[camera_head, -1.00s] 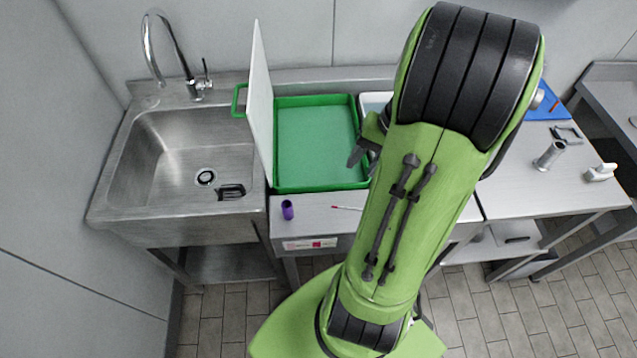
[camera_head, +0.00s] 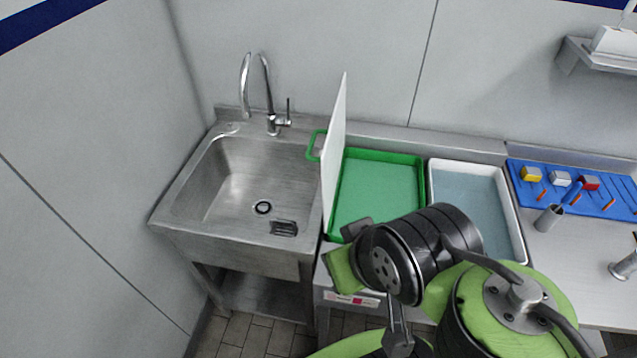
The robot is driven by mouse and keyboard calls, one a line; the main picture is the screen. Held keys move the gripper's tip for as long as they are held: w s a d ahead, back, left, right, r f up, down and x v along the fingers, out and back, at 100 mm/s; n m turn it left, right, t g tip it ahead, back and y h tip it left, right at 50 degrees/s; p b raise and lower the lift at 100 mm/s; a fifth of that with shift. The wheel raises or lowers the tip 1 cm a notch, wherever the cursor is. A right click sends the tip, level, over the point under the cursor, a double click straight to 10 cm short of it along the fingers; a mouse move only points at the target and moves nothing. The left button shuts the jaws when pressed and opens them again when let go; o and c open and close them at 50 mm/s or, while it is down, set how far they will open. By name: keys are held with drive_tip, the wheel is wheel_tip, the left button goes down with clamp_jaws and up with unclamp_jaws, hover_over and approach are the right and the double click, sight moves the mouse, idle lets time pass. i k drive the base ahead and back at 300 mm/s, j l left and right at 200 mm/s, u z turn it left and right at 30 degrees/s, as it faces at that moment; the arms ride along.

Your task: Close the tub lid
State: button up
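The green tub (camera_head: 421,172) sits open on the steel counter, just right of the sink. Its white lid (camera_head: 337,135) stands upright along the tub's left edge, seen nearly edge-on. A green handle (camera_head: 313,145) sticks out to the left from the lid, over the sink's side. My gripper (camera_head: 346,246) is at the tub's front left corner, below the lid in the picture and apart from the handle. My own wrist hides most of it, so its fingers do not show clearly. My arm also covers the tub's front right part.
A steel sink (camera_head: 235,185) with a tall faucet (camera_head: 268,95) lies left of the tub. A white-rimmed tub (camera_head: 510,200) stands close on the right. Farther right are a blue board (camera_head: 585,200) with small blocks and a metal cylinder (camera_head: 548,217).

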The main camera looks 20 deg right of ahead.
sight(332, 158)
drive_tip(key=j+z, duration=0.4)
drive_tip(key=i+j+z, duration=0.1)
drive_tip(key=j+z, duration=0.45)
drive_tip(key=z, duration=0.2)
drive_tip(key=u, duration=0.4)
drive_tip(key=j+u, duration=0.15)
drive_tip(key=u, duration=0.3)
drive_tip(key=j+u, duration=0.1)
drive_tip(key=u, duration=0.75)
drive_tip(key=j+u, duration=0.15)
drive_tip(key=u, duration=0.25)
